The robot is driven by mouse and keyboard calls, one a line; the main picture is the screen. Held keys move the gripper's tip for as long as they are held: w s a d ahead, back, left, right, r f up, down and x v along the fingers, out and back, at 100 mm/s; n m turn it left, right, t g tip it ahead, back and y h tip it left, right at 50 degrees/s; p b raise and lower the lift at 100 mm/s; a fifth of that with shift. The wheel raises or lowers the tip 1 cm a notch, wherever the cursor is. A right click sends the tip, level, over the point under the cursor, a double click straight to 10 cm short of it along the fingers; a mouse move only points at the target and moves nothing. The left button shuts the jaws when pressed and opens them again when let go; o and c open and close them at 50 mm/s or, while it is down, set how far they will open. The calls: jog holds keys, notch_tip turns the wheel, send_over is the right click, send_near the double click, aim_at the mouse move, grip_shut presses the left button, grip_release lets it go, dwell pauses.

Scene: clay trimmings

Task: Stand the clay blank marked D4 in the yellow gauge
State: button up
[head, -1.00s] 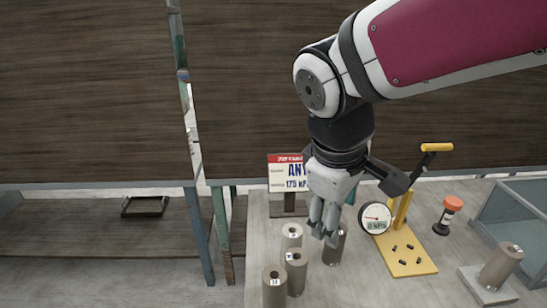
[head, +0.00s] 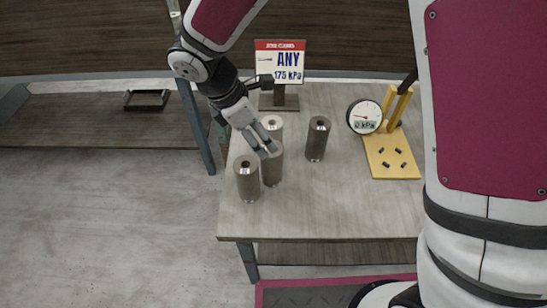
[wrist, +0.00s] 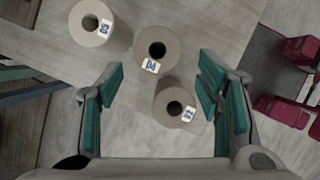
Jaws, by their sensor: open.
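In the wrist view, the blank marked D4 (wrist: 157,50) is a grey-brown upright cylinder with a hole in its top. It appears to be the middle blank (head: 272,172) in the head view. My gripper (head: 265,147) is open above it, its teal-padded fingers either side of D4 in the wrist view (wrist: 161,63). I cannot tell how far down the fingertips reach. The yellow gauge (head: 378,165) stands at the table's right, with a dial (head: 364,116) showing 0 kPa and small dark pegs on its plate. Its upper right is hidden behind my arm.
One blank (wrist: 92,24), apparently marked D5, stands behind D4. A darker blank (head: 317,138) stands between these and the gauge. A sign (head: 280,62) reads ANY 175 kPa. The table's front is clear.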

aim_at(276, 155)
jog(key=p+x, duration=0.1)
jog(key=x, duration=1)
jog(key=shift+w, duration=0.15)
jog(key=shift+c, duration=0.4)
jog(key=shift+r, duration=0.1)
grip_shut()
